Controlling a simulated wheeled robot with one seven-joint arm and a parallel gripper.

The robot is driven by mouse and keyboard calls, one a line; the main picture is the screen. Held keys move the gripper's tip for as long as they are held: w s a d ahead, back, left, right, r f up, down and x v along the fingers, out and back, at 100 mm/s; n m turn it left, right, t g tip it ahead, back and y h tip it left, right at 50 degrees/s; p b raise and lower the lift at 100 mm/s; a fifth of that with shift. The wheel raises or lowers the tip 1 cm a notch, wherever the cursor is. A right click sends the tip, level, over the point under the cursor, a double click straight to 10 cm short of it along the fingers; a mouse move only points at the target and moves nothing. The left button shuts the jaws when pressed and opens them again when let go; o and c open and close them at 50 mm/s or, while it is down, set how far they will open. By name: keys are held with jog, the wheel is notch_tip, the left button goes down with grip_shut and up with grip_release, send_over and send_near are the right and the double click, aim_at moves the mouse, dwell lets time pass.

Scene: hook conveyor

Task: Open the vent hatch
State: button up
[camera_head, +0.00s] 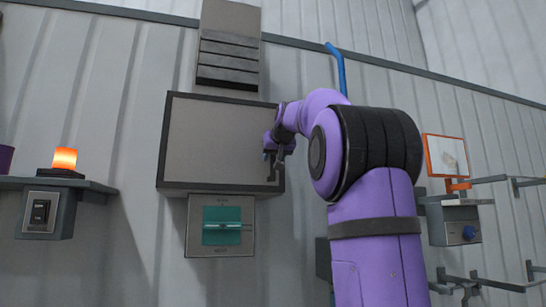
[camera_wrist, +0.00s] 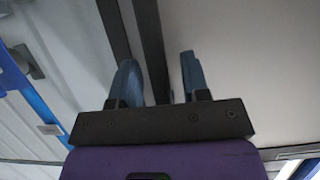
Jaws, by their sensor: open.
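A large flat grey panel with a dark frame (camera_head: 215,140), which looks like the hatch, is on the wall and appears shut. A slatted vent piece (camera_head: 228,62) is right above it. My gripper (camera_head: 272,160) is at the panel's right edge, partly hidden by my arm. In the wrist view my gripper (camera_wrist: 160,75) is open, its two blue-grey fingers apart with nothing held. The dark frame edge (camera_wrist: 150,40) runs between the fingers, with the pale panel face (camera_wrist: 245,60) to the right. I cannot tell whether the fingers touch it.
Below the panel is a plate with a teal handle (camera_head: 228,226). At left, a shelf (camera_head: 60,184) bears a glowing orange lamp (camera_head: 65,158), with a switch box (camera_head: 41,213) below. A blue pipe (camera_head: 337,68) rises behind my arm. At right are an orange-framed board (camera_head: 446,155) and a blue-knob box (camera_head: 460,231).

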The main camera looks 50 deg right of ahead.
grip_shut()
dwell(0.3)
